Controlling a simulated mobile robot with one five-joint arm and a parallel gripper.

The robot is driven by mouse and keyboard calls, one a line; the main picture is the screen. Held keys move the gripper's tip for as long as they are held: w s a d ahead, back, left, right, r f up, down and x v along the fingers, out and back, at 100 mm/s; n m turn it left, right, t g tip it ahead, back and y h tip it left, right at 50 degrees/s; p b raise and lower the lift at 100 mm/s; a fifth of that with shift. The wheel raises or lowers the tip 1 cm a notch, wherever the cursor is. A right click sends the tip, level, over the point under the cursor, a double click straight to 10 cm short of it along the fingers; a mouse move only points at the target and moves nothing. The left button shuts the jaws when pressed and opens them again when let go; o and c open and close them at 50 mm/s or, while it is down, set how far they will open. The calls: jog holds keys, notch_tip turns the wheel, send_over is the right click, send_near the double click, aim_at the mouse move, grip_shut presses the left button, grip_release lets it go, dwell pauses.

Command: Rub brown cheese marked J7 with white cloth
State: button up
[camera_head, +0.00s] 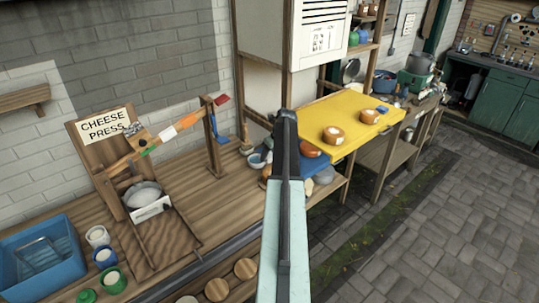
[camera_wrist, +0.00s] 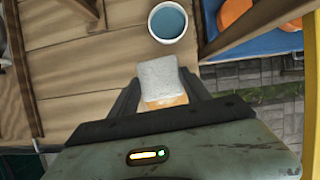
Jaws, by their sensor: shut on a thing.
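In the wrist view my gripper (camera_wrist: 161,88) is shut on a pale, white-grey cloth-like piece (camera_wrist: 158,73) with an orange band at its near end. I take this piece to be the white cloth. In the head view my arm hides the gripper and what it holds. Two brown cheeses, one nearer (camera_head: 333,135) and one farther (camera_head: 369,116), sit on the yellow surface. An orange-brown cheese (camera_head: 309,150) lies on the blue surface beside my arm; orange cheese (camera_wrist: 236,15) also shows on blue in the wrist view. No J7 mark is readable.
A bowl of blue liquid (camera_wrist: 168,20) stands just beyond the held piece. The yellow surface (camera_head: 365,98) is mostly clear. The cheese press (camera_head: 105,150), a blue tub (camera_head: 66,270) and several small pots stand to the left. Paved floor lies at right.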

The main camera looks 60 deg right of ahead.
notch_tip(320, 180, up, 3)
jog(key=p, duration=0.3)
jog(key=shift+r, duration=0.1)
